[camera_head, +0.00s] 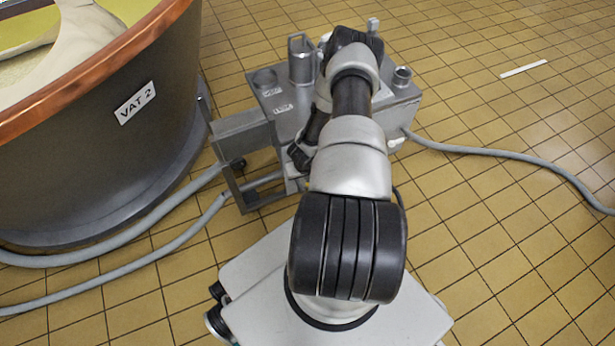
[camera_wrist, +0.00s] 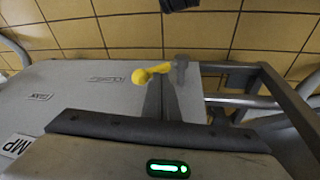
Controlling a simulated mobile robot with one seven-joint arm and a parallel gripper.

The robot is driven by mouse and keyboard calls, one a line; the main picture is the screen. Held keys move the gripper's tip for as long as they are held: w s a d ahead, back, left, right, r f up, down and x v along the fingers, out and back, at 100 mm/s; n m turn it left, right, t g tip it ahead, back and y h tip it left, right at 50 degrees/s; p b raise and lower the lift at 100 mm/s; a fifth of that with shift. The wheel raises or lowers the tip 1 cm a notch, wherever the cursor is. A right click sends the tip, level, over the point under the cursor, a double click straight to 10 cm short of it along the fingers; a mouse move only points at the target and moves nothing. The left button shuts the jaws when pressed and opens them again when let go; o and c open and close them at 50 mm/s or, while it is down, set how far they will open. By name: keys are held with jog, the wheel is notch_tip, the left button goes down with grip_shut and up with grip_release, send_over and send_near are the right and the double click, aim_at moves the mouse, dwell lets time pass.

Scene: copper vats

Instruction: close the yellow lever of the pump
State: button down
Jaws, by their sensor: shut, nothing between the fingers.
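The yellow lever (camera_wrist: 153,71) shows in the wrist view on the pump's grey top. Its round knob end points left, and its other end meets a small grey fitting. My gripper (camera_wrist: 161,84) is shut and empty, with its fingers close to the lever just right of the knob. I cannot tell whether they touch it. In the head view the grey pump (camera_head: 268,88) stands on the floor beside the vat. My arm reaches over it and hides the lever and the fingers there.
The copper-rimmed vat marked VAT 2 (camera_head: 165,135) stands at the left. Grey hoses (camera_head: 140,230) run along the floor left of the pump, and another hose (camera_head: 500,155) runs off right. A grey metal frame (camera_wrist: 285,95) is right of the lever. Tiled floor at right is mostly clear.

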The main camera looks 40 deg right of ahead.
jog(key=shift+s+d+f+y, duration=0.1)
jog(key=shift+d+f+y, duration=0.05)
jog(key=shift+d+y, duration=0.3)
jog(key=shift+s+d+f+y, duration=0.1)
jog(key=shift+d+f+y, duration=0.05)
jog(key=shift+d+y, duration=0.25)
jog(key=d+y, duration=0.1)
jog(key=f+t+y, duration=0.1)
jog(key=shift+s+d+f+m+y, duration=0.15)
jog(key=shift+s+d+m+y, duration=0.15)
jog(key=shift+d+y, duration=0.05)
jog(key=shift+s+d+f, duration=0.1)
jog(key=shift+d+f, duration=0.3)
jog(key=shift+f, duration=0.3)
jog(key=shift+d+f, duration=0.1)
jog(key=shift+d, duration=0.25)
jog(key=shift+r, duration=0.25)
jog(key=r, duration=0.1)
jog(key=r+p, duration=0.1)
jog(key=r, duration=0.2)
jog(key=shift+w+r+p, duration=0.3)
jog(key=s+d+p+v, duration=0.1)
jog(key=p+v, duration=0.1)
jog(key=v, duration=0.6)
jog(key=shift+d, duration=0.45)
